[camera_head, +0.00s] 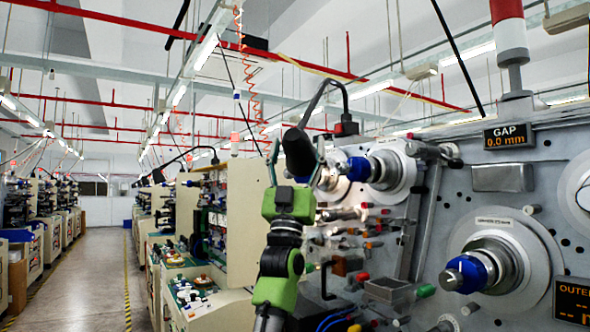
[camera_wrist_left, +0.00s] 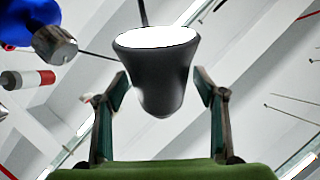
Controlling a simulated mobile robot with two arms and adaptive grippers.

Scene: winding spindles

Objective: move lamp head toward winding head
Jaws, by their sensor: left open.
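The black lamp head (camera_head: 298,152) hangs from a curved black arm (camera_head: 318,98) in the head view. In the left wrist view the cone-shaped lamp head (camera_wrist_left: 155,90) shows its bright white face. My left gripper (camera_head: 296,158) is open, pointing up, with one finger on each side of the lamp head. In the left wrist view, gaps show between the fingers (camera_wrist_left: 161,85) and the lamp head. A winding head with a blue collar (camera_head: 360,168) is just right of the gripper. Another blue-collared winding head (camera_head: 478,272) is lower right. My right gripper is not in view.
The grey machine panel (camera_head: 455,205) fills the right side, with a GAP display (camera_head: 510,135) and a small metal tray (camera_head: 390,290). A red-and-white signal post (camera_head: 508,35) stands above it. An open aisle (camera_head: 95,270) runs at left beside other machines.

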